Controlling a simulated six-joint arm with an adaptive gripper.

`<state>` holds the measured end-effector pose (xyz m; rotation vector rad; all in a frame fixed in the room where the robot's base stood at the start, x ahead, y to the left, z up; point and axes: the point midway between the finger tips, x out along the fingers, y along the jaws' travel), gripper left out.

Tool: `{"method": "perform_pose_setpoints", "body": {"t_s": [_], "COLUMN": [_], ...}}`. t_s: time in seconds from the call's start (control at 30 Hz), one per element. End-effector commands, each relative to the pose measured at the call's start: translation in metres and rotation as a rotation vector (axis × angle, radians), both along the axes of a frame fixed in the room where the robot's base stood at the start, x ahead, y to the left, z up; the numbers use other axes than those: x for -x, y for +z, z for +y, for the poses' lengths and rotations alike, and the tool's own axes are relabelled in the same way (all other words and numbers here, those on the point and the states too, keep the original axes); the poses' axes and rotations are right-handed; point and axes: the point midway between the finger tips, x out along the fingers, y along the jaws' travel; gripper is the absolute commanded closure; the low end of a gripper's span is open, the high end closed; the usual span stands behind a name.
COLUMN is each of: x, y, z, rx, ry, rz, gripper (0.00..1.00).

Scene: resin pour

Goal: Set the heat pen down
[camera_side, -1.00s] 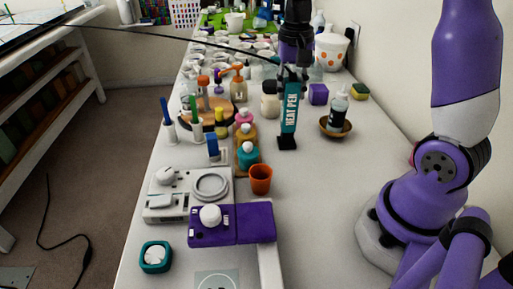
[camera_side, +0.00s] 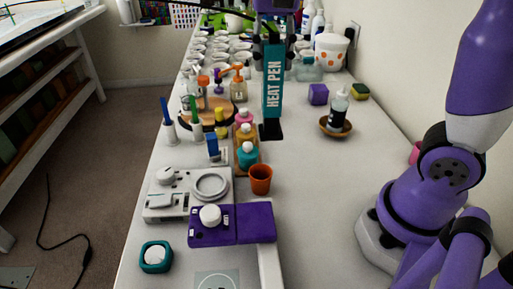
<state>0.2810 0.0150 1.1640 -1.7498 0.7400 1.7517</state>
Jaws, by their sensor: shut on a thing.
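The heat pen (camera_side: 273,85) is a tall teal body with white "HEAT PEN" lettering and a black foot (camera_side: 270,130). It stands upright near the middle of the bench, just right of the row of small coloured bottles. My gripper (camera_side: 273,38) is at its top end, at the upper edge of the view, shut on it. The pen hides part of the bench behind it. I cannot tell whether its foot touches the bench (camera_side: 335,205) or hangs a little above it.
Several capped bottles, including a teal one (camera_side: 248,156), stand close left of the pen. An orange cup (camera_side: 260,179) is in front. A purple cube (camera_side: 318,94) and a dropper bottle (camera_side: 338,112) in a wooden bowl (camera_side: 336,129) are to the right.

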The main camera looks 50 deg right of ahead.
Motion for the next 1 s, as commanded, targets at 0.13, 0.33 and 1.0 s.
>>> {"method": "perform_pose_setpoints", "body": {"t_s": [0.13,0.33,1.0], "x": [0.0,0.0,0.048], "y": [0.024,0.049,0.049], "z": [0.003,0.003,0.212], "rx": [0.0,-0.001,-0.001], "ry": [0.001,0.0,0.602], "rz": [-0.006,-0.005,-0.003], "gripper": [1.0,1.0,1.0]}}
